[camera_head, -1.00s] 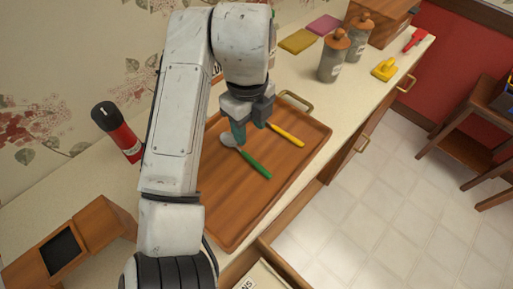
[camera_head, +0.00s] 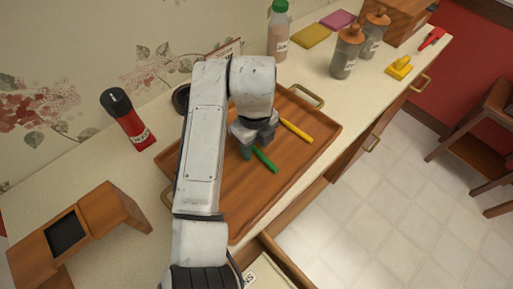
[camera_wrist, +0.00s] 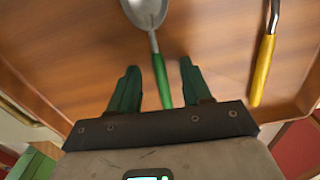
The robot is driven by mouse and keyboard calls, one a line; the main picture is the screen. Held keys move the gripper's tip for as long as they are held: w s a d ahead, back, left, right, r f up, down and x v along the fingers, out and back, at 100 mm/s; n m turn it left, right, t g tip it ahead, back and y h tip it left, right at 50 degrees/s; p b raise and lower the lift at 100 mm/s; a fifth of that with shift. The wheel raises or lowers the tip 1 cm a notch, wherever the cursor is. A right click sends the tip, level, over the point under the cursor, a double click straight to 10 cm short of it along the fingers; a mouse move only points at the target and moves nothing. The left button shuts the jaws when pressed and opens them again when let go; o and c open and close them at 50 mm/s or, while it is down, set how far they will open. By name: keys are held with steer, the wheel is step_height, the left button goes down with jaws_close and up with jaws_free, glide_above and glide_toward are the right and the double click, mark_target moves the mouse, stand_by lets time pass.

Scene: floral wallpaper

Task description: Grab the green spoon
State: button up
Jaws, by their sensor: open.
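The green spoon lies on the wooden tray (camera_head: 232,200). Its green handle (camera_head: 264,160) shows in the head view beside my gripper (camera_head: 248,150), while its metal bowl is hidden behind the arm and gripper. In the wrist view the metal bowl of the green spoon (camera_wrist: 146,12) is at the top, and its handle runs down between the two green fingers of my gripper (camera_wrist: 160,76). The fingers are open, one on each side of the handle, with gaps showing. I cannot tell how far above the tray the fingertips are.
A yellow-handled utensil (camera_head: 296,130) lies on the tray to the right of the spoon; it shows in the wrist view (camera_wrist: 263,70). Two jars, one of them this (camera_head: 346,54), a bottle (camera_head: 278,35) and a red-and-black container (camera_head: 128,120) stand on the counter.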

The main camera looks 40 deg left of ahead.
steer(key=shift+c, duration=0.5)
jaws_close()
steer(key=shift+r, duration=0.1)
